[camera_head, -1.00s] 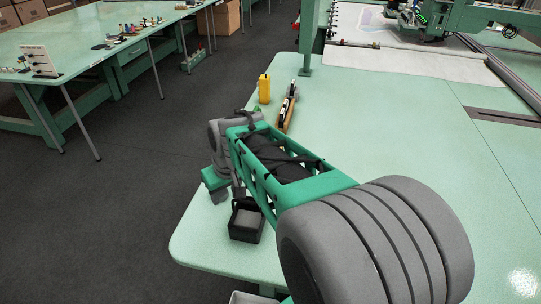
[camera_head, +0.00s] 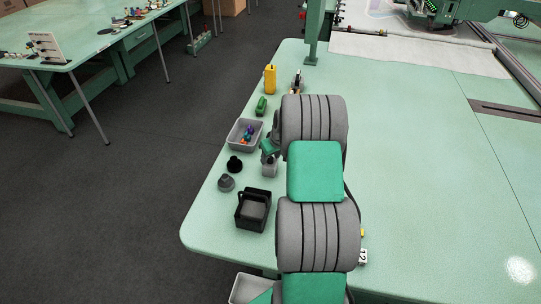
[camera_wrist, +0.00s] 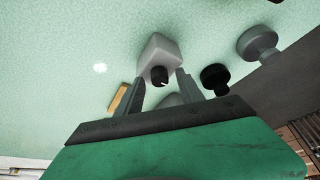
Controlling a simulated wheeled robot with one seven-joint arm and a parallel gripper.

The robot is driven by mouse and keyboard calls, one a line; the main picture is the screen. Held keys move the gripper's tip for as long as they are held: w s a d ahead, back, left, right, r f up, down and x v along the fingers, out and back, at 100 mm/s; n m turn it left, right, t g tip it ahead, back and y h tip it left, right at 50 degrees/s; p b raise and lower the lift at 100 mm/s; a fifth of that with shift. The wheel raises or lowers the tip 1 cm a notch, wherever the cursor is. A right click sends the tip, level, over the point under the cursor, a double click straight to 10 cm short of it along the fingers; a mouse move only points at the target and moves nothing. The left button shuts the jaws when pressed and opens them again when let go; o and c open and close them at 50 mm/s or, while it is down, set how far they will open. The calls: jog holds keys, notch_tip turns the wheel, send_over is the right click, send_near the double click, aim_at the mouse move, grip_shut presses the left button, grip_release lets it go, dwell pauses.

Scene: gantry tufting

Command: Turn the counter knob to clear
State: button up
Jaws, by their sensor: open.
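A light grey box (camera_wrist: 160,50) with a small black knob (camera_wrist: 159,75) on its face is in the wrist view. The knob bears a pale pointer mark. My gripper (camera_wrist: 161,83) is open, its two fingers on either side of the knob in this view; I cannot tell whether they touch it. A small grey box (camera_head: 269,170) shows beside my wrist in the head view, and its knob cannot be made out there. My arm hides much of the gripper in the head view.
A black knob-shaped piece (camera_head: 235,164) and a grey one (camera_head: 226,183) stand left of the box. A black caddy (camera_head: 253,222), a grey tray of small coloured pieces (camera_head: 246,120), a green item (camera_head: 261,105) and a yellow bottle (camera_head: 270,79) line the table's left side.

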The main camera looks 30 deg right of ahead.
grip_shut()
dwell(0.4)
